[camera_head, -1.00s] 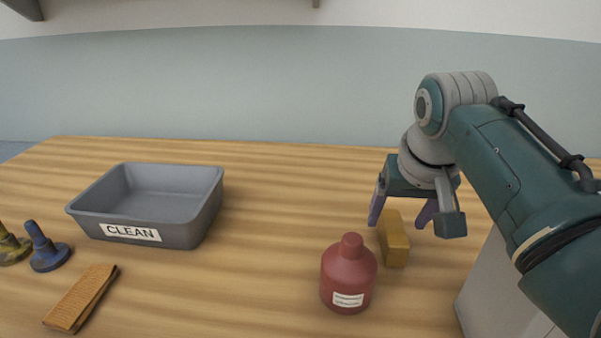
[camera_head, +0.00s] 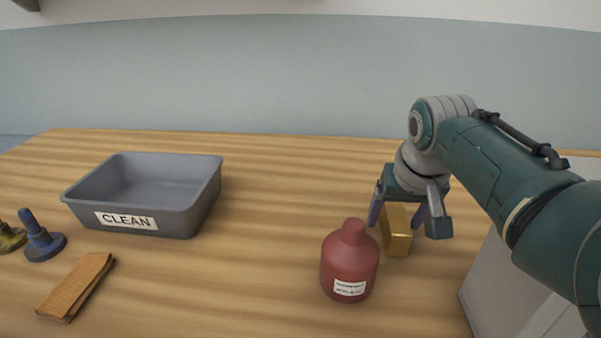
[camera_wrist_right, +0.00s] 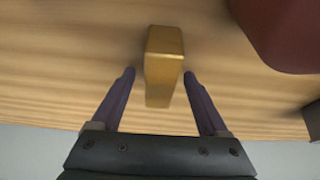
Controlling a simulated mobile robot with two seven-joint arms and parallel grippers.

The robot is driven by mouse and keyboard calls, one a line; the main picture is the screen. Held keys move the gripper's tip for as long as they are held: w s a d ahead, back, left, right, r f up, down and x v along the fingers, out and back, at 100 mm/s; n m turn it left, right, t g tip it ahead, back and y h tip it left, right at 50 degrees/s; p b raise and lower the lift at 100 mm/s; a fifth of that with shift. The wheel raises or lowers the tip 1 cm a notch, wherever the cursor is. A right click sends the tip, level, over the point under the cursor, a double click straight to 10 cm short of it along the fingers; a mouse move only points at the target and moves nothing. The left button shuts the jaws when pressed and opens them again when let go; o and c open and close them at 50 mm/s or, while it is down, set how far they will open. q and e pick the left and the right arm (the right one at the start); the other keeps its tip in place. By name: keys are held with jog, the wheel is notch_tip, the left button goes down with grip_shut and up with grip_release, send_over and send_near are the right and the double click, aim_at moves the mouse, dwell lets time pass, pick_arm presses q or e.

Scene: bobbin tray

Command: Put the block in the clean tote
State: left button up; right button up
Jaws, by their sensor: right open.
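The block (camera_head: 397,232) is a golden-yellow bar on the table, to the right of the red bottle. My right gripper (camera_head: 399,222) is open above it, its purple fingers pointing down on either side of the block. In the right wrist view the block (camera_wrist_right: 163,62) lies between and just beyond the two open fingertips (camera_wrist_right: 160,72), with gaps on both sides. The clean tote (camera_head: 190,215) is a grey, open, empty-looking bin with a CLEAN label at the left. My left gripper is not in view.
A red bottle (camera_head: 349,262) stands close to the left of the block; it also shows in the right wrist view (camera_wrist_right: 290,30). A brown ribbed pad (camera_head: 77,286), a blue knobbed piece (camera_head: 42,240) and a yellow one (camera_head: 10,238) lie at left. Table between tote and bottle is clear.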

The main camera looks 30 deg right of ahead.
jog(key=shift+f, duration=0.25)
dwell(0.3)
grip_shut()
dwell(0.5)
dwell(0.7)
jog(key=shift+r, duration=0.15)
